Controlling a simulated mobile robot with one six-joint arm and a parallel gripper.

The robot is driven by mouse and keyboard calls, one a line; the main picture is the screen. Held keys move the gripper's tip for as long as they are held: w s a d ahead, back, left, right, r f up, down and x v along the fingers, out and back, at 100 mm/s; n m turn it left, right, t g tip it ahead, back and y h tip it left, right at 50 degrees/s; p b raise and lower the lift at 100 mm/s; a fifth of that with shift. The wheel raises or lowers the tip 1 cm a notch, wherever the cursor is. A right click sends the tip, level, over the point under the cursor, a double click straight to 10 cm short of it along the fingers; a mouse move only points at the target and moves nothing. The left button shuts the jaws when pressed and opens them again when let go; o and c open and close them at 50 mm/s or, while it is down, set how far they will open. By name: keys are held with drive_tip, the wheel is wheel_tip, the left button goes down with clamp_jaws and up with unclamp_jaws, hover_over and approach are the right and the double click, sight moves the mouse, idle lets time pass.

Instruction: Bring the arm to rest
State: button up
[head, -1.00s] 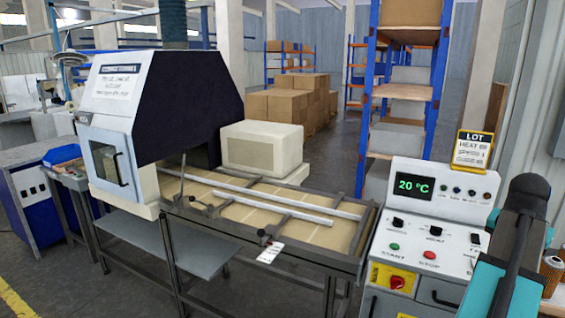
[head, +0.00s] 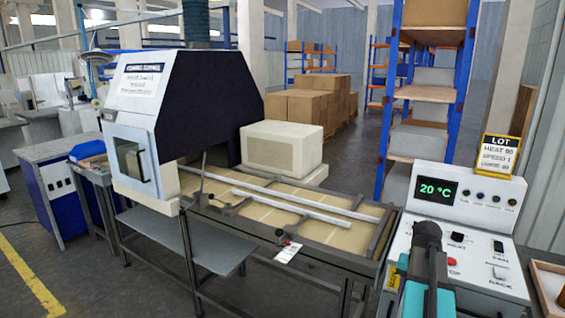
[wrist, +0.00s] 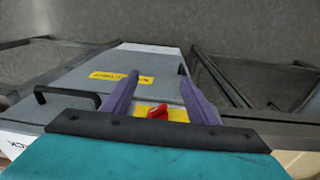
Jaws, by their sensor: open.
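My gripper (wrist: 157,72) shows in the wrist view with two purple fingers spread apart and nothing between them. It is in front of the grey control cabinet (wrist: 75,75). A red knob on a yellow plate (wrist: 158,112) shows between the fingers, nearer their base. In the head view my dark and teal arm stands in front of the control console (head: 465,265) and covers part of its panel. My fingers cannot be made out in the head view.
The console display (head: 436,190) reads 20 °C, and a yellow-framed lot card (head: 503,155) stands on top. The conveyor table (head: 330,235) leads left to the dark-hooded machine (head: 205,100). A wooden tray (head: 540,285) is at the right edge. Open floor lies at front left.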

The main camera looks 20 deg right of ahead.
drive_tip(key=w+a+f+n+g+y, duration=0.25)
drive_tip(key=a+f+n, duration=0.25)
drive_tip(key=a+f, duration=2.05)
drive_tip(key=s+a+f+n+g, duration=0.1)
drive_tip(key=s+a+f+n, duration=0.2)
drive_tip(key=s+a+f, duration=0.5)
drive_tip(key=s+a+f+n+g+h, duration=0.1)
drive_tip(key=s+a+f+n+g, duration=0.1)
drive_tip(key=s+a+f, duration=0.5)
drive_tip(key=shift+s+a+f+n, duration=0.35)
drive_tip(key=shift+s+a+n, duration=0.15)
drive_tip(key=shift+s+a, duration=1.85)
drive_tip(key=shift+s+d+h, duration=0.15)
drive_tip(key=shift+d+h, duration=0.1)
drive_tip(key=shift+d, duration=0.05)
